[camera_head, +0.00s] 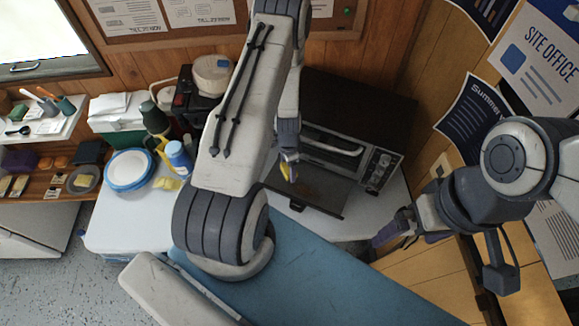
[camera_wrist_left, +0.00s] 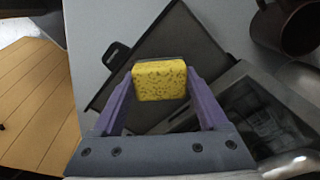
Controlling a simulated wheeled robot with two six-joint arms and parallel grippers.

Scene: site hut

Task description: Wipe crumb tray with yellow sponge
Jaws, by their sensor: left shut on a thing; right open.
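My left gripper (camera_head: 288,166) is shut on a yellow sponge (camera_wrist_left: 159,80). In the left wrist view the speckled sponge sits between the two purple fingers (camera_wrist_left: 158,92). In the head view only a small yellow edge of it shows. The crumb tray (camera_head: 318,196) is a dark, flat tray in front of the toaster oven (camera_head: 366,158). It also shows in the left wrist view (camera_wrist_left: 185,38), with a handle at its left. The sponge is over the tray; I cannot tell whether they touch. My right gripper (camera_head: 392,232) is open and empty, right of the tray.
A white counter (camera_head: 110,225) carries a blue-rimmed plate (camera_head: 129,170), a blue-and-white bottle (camera_head: 178,156) and a small yellow item (camera_head: 167,184). A dark mug (camera_wrist_left: 285,25) stands beyond the tray. Shelves with small goods (camera_head: 40,160) are at the far left.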

